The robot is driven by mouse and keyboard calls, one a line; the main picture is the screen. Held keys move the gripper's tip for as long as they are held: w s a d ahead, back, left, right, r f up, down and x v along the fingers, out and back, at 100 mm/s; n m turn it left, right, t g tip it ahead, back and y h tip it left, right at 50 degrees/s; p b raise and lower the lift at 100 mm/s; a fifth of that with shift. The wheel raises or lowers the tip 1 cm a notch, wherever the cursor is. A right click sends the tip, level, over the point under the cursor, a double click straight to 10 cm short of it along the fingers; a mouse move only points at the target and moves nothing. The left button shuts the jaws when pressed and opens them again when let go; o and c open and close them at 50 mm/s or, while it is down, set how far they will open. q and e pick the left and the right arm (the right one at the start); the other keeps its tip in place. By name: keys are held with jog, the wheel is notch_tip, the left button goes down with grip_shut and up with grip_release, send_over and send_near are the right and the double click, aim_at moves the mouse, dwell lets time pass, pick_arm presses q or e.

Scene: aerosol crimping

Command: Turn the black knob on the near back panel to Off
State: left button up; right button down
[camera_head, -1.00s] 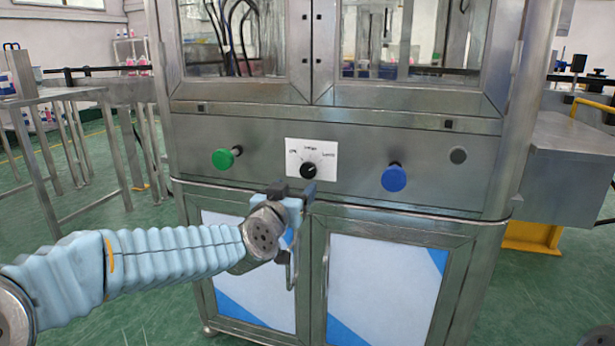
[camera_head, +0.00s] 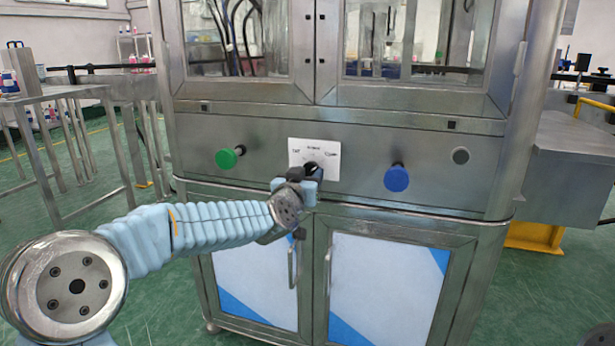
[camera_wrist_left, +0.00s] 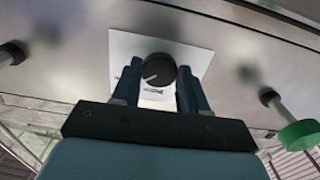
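The black knob (camera_wrist_left: 158,70) sits on a white label plate (camera_wrist_left: 117,48) on the steel panel. A pale mark on its face points to the lower left in the left wrist view. In the head view the knob (camera_head: 314,169) is partly hidden by my left gripper (camera_head: 307,180), and the plate (camera_head: 297,147) shows small printing that I cannot read. In the left wrist view my left gripper (camera_wrist_left: 158,80) is open, with one finger on each side of the knob. I cannot tell whether the fingers touch it. My right gripper is out of view.
A green button (camera_head: 227,158) projects left of the plate and a blue button (camera_head: 396,179) right of it. Cabinet doors with a handle (camera_head: 292,268) are below, glazed doors above.

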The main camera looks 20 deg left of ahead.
pick_arm(q)
jog(key=c, duration=0.4)
jog(key=shift+f+n+b, duration=0.1)
jog(key=shift+n+b, duration=0.35)
jog(key=shift+n, duration=0.15)
jog(key=shift+n+b, duration=0.7)
jog(key=shift+n, duration=0.4)
jog(key=n+b, duration=0.2)
jog(key=n, duration=0.3)
jog(key=shift+d+n+b, duration=0.1)
jog(key=shift+n+b, duration=0.2)
jog(key=n+b, duration=0.2)
jog(key=n, duration=0.4)
jog(key=n+b, duration=0.2)
jog(key=n, duration=0.3)
jog(key=shift+r, duration=0.2)
